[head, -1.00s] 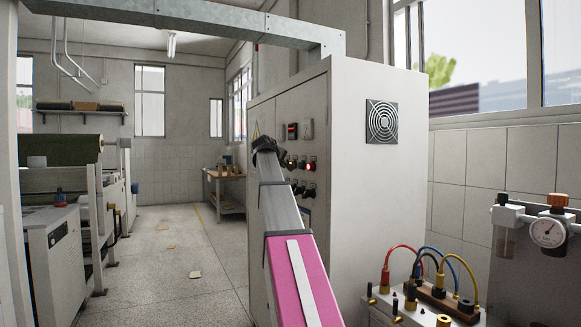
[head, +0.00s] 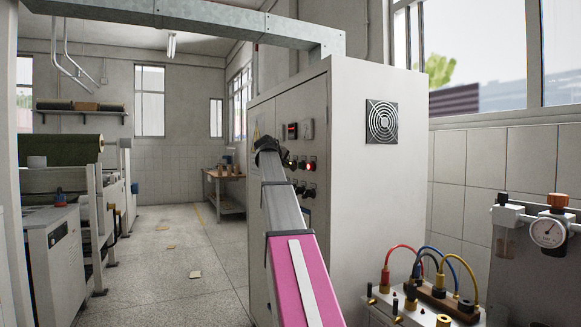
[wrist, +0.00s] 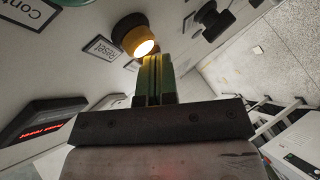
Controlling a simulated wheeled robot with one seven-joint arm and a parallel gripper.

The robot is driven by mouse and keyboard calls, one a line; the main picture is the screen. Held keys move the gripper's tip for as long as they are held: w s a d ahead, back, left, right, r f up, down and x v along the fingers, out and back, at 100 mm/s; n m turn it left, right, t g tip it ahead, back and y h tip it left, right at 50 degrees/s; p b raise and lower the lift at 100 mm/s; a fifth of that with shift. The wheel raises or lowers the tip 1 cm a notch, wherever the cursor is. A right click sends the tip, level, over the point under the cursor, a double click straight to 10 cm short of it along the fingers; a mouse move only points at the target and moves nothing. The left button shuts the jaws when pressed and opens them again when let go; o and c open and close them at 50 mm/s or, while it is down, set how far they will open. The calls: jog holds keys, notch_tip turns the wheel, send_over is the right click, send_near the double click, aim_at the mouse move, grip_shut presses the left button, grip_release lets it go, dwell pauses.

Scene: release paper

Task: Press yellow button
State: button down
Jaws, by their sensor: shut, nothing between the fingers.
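The yellow button (wrist: 128,35) is a lit yellow-orange knob in a dark collar on the cabinet's control panel. It shows at the upper middle of the wrist view. My gripper (wrist: 157,58) is shut and empty, its green fingers pressed together. Their tips are close to the button's lit face, just below and right of it in the wrist view. I cannot tell whether they touch it.
A "reset" label (wrist: 101,48) sits beside the button. A black knob (wrist: 208,18) is to its right, and a red digital display (wrist: 43,128) is at lower left. The grey cabinet (head: 345,190) stands right of my arm. A bench with coloured cables (head: 425,290) is at lower right.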

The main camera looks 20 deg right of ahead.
jog(key=shift+d, duration=0.4)
dwell(0.3)
jog(key=shift+a, duration=0.9)
jog(key=a, duration=0.5)
jog(key=shift+s, duration=0.1)
dwell(0.4)
dwell(0.5)
